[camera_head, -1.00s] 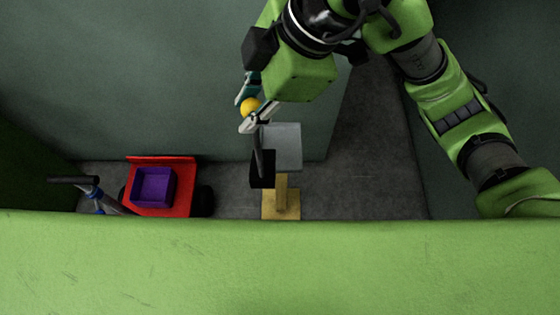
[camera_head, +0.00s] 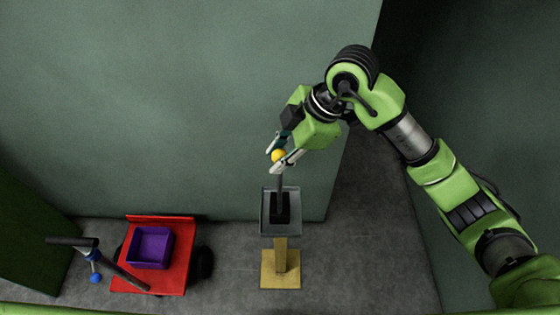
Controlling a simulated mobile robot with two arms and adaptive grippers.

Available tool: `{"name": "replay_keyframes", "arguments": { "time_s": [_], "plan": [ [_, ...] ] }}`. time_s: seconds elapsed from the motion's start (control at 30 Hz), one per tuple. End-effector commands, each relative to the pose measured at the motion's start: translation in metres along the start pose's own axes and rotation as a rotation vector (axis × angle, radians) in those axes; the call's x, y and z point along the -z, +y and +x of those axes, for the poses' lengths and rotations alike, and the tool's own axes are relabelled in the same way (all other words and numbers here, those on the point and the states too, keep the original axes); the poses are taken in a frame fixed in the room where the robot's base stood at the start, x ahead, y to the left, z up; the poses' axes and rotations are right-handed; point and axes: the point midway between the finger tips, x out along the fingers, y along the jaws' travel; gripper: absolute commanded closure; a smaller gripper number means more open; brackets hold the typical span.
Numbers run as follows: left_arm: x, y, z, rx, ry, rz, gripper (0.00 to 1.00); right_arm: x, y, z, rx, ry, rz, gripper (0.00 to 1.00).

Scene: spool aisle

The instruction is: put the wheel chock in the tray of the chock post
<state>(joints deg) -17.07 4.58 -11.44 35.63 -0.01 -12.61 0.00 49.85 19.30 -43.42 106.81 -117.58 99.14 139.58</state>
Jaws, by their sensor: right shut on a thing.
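The wheel chock (camera_head: 281,212) is a black block with a dark upright stick topped by a yellow ball. My right gripper (camera_head: 281,160) is shut on the chock at its yellow ball. The grey tray (camera_head: 265,222) tops the chock post (camera_head: 281,262), which is yellow with a square foot on the floor. The black block shows within the tray's outline, near its middle. I cannot tell whether it touches the tray floor or hangs just above it. My left gripper is not in view.
A red cart (camera_head: 172,276) with a purple bin (camera_head: 150,248) stands left of the post. Its dark bar handle (camera_head: 72,241) and a blue ball (camera_head: 95,278) are at its left. A grey-green wall rises behind. Bare floor (camera_head: 345,240) lies right of the post.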

Motion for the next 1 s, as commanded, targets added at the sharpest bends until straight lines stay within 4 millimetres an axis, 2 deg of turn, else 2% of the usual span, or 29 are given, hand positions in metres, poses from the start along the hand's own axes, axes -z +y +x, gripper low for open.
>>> {"name": "replay_keyframes", "arguments": {
  "time_s": [0.17,0.4,0.77,0.8,0.83,1.0],
  "plan": [
    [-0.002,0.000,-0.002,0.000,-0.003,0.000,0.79,-0.008,0.005,0.008,0.000,0.000,0.001,1.00],
    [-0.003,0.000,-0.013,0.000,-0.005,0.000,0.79,-0.020,0.000,0.035,0.000,0.001,0.000,1.00],
    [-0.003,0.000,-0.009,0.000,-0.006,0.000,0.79,-0.023,-0.001,0.040,-0.002,0.001,-0.001,1.00],
    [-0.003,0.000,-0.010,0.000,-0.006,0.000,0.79,-0.023,-0.001,0.040,-0.001,0.000,0.000,0.67],
    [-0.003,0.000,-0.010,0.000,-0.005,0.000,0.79,-0.023,-0.001,0.040,-0.001,0.000,0.000,0.60],
    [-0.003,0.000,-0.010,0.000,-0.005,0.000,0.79,-0.023,-0.001,0.040,0.000,-0.001,0.000,0.60]
  ]
}}
